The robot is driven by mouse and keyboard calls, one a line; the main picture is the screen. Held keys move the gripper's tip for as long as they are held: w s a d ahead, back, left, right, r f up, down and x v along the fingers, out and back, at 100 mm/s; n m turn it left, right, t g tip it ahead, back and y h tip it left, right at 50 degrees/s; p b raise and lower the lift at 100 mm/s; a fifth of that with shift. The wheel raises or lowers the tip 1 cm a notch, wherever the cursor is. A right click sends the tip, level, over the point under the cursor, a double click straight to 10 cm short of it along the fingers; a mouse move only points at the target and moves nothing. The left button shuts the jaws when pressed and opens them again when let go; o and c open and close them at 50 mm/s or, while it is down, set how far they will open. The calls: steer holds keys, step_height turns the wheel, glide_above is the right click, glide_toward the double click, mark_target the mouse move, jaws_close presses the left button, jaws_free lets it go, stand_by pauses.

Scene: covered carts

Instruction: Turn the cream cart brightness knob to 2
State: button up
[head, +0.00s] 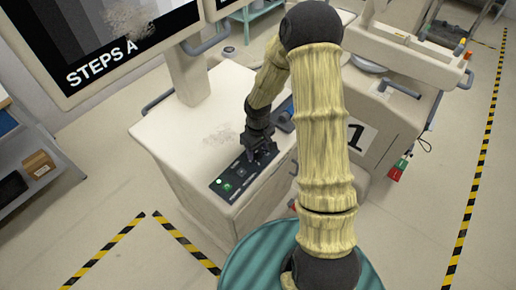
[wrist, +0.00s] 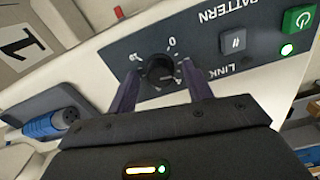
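The cream cart (head: 185,125) stands below my arm, with a dark control panel (head: 232,184) along its top edge. The black round knob (wrist: 161,72) is on this panel in the wrist view, with a 0 printed near it and other scale marks partly legible. The knob's pointer setting is too small to read surely. My gripper (wrist: 158,80) is open, with one finger on each side of the knob and a visible gap to it. In the head view my gripper (head: 258,150) is over the panel and hides the knob.
A blue connector (wrist: 48,123) lies on the other side. A monitor (head: 95,35) rises behind, and a cart marked 1 (head: 354,138) stands at right.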

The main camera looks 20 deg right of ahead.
mark_target(258, 151)
step_height(258, 151, up, 17)
steer(key=b, duration=0.2)
steer(key=shift+r, duration=0.2)
stand_by(0.5)
steer(key=s+f+m+t, duration=0.1)
steer(key=s+m, duration=0.4)
steer(key=s, duration=0.9)
steer(key=shift+s+t, duration=0.25)
steer(key=shift+t, duration=0.55)
